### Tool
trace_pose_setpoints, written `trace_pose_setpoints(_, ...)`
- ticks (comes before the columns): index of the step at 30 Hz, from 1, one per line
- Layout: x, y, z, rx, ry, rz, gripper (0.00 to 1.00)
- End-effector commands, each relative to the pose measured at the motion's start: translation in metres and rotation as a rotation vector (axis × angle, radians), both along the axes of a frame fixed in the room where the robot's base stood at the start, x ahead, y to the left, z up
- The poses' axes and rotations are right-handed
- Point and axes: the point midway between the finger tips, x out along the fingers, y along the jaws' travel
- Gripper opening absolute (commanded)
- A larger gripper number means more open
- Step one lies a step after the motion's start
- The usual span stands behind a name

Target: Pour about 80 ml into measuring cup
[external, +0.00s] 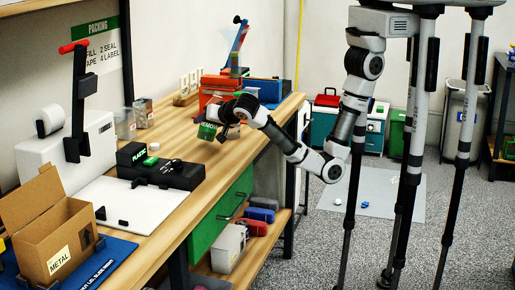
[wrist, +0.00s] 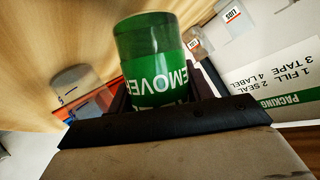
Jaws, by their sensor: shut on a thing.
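The bottle's contents and exact tilt cannot be made out. A clear cup (wrist: 76,84) with dark markings, which looks like the measuring cup, is left of the bottle in the wrist view, apart from it. I cannot make out this cup in the external view.
Two clear containers (external: 125,124) (external: 143,112) stand by the wall, left of the gripper. Red and orange boxes (external: 215,88) and a blue box (external: 265,88) are behind it. A black box (external: 160,166) and a cardboard box (external: 50,228) are nearer. Bare wood (external: 215,166) lies in front.

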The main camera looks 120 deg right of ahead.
Motion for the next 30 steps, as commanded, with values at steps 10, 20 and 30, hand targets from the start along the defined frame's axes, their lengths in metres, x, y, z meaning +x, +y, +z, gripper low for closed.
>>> trace_pose_setpoints(10, -0.004, -0.002, -0.005, 0.079, -0.213, 0.0, 0.22)
trace_pose_setpoints(20, 0.005, 0.002, -0.01, 0.156, -0.414, 0.0, 0.22)
trace_pose_setpoints(30, 0.015, 0.006, -0.017, 0.234, -0.616, 0.001, 0.22)
